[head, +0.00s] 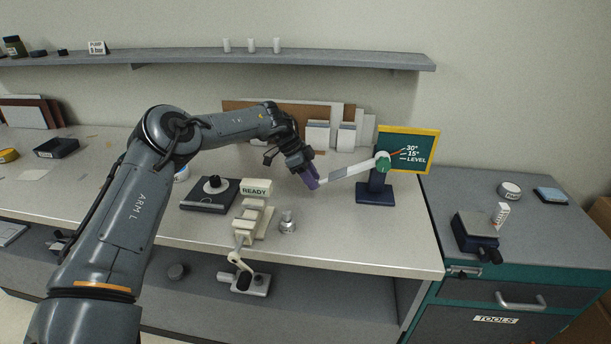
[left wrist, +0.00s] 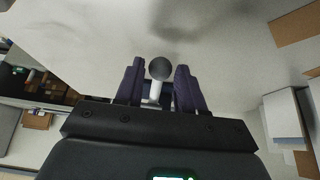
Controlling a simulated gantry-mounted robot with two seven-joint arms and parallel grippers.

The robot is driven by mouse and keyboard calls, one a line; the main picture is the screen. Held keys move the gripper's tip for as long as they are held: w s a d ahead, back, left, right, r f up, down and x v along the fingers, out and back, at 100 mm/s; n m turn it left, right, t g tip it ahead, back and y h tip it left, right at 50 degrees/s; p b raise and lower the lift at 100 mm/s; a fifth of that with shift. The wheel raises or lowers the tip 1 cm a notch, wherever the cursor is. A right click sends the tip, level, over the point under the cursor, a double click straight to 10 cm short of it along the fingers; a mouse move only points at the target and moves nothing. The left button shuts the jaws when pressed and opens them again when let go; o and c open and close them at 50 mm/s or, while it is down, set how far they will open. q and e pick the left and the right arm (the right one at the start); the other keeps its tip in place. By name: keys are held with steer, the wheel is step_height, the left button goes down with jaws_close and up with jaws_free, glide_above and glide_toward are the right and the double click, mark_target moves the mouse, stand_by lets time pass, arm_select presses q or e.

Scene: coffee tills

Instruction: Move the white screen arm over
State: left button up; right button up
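The white arm (head: 349,171) with a grey band runs left from a green hub (head: 383,161) on a dark blue stand (head: 375,190), its free end sloping down. Behind the hub, a green board (head: 417,148) reads 30°, 15° and LEVEL; a red pointer rises to the right, towards the upper marks. My left gripper (head: 315,182) is at the arm's free end. In the left wrist view, a grey ball knob (left wrist: 160,68) on a white rod stands between the purple fingers (left wrist: 160,85), which look open with narrow gaps beside the knob. My right gripper is not in view.
Left of the stand are a cream fixture with a READY sign (head: 256,187), a small metal knob (head: 287,222) and a black scale-like box (head: 210,194). Boxes and panels (head: 318,134) stand against the wall. A teal tool cabinet (head: 520,225) adjoins on the right.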

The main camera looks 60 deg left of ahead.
arm_select(q)
steer(key=shift+w+d+f, duration=0.2)
steer(key=shift+w+f, duration=0.05)
steer(key=shift+f, duration=0.2)
steer(key=shift+c, duration=0.3)
steer(key=shift+r, duration=0.15)
steer(key=c, duration=0.4)
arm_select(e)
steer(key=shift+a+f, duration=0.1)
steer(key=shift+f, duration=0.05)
arm_select(q)
steer(key=p+v, duration=0.1)
steer(key=v, duration=0.1)
steer(key=p+v, duration=0.3)
steer(key=v, duration=0.1)
steer(key=shift+w+d+r+p, duration=0.25)
steer(key=shift+w+r+p, duration=0.1)
steer(key=shift+r, duration=0.1)
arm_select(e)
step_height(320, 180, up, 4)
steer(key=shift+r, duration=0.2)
arm_select(q)
steer(key=shift+r, duration=0.15)
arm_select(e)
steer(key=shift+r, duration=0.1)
